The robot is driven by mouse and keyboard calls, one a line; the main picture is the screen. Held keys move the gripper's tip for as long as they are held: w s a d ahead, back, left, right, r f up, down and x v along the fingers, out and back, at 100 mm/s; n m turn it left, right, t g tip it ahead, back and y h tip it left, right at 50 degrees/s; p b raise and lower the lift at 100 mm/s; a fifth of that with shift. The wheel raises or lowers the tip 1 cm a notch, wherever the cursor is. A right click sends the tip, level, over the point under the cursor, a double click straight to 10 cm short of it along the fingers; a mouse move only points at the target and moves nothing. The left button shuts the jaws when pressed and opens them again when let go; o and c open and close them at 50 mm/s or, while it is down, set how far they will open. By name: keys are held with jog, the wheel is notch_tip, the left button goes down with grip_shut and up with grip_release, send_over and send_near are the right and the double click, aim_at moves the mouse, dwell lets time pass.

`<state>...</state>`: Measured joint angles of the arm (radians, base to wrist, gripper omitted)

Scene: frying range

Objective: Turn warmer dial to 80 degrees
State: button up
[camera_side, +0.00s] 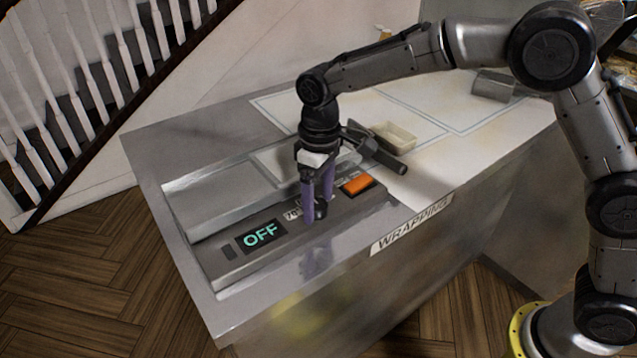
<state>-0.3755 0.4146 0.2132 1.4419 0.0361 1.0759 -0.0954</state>
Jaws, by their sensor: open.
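The warmer's control panel (226,267) runs along the near left part of the metal counter. Its display (261,235) reads OFF in light green letters. A dark round dial (320,209) shows between and below my gripper's fingers, partly hidden by them. Part of a scale label, seemingly starting with 70, shows just left of it. My gripper (317,212) points down at the dial with its purple fingers open, one on either side of it. I cannot tell whether the fingers touch the dial. An orange switch (357,185) sits on the panel right of the gripper.
A raised metal ledge (215,197) stands behind the panel. A small cream tray (393,137) lies on the counter behind my gripper. White sheet areas on the right are mostly clear.

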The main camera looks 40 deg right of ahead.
aim_at(320, 202)
notch_tip(320, 202, up, 14)
jog(key=shift+w+d+f, duration=0.15)
jog(key=shift+d, duration=0.05)
dwell(0.4)
jog(key=s+d+r+m+t, duration=0.3)
jog(key=s+d+r, duration=0.7)
jog(key=s+d, duration=0.35)
jog(key=s+d+f+m+t, duration=0.2)
jog(key=s+d+f, duration=0.2)
jog(key=s+f, duration=0.9)
jog(key=shift+s+f+t, duration=0.15)
jog(key=shift+s+t, duration=0.25)
jog(key=shift+s, duration=0.2)
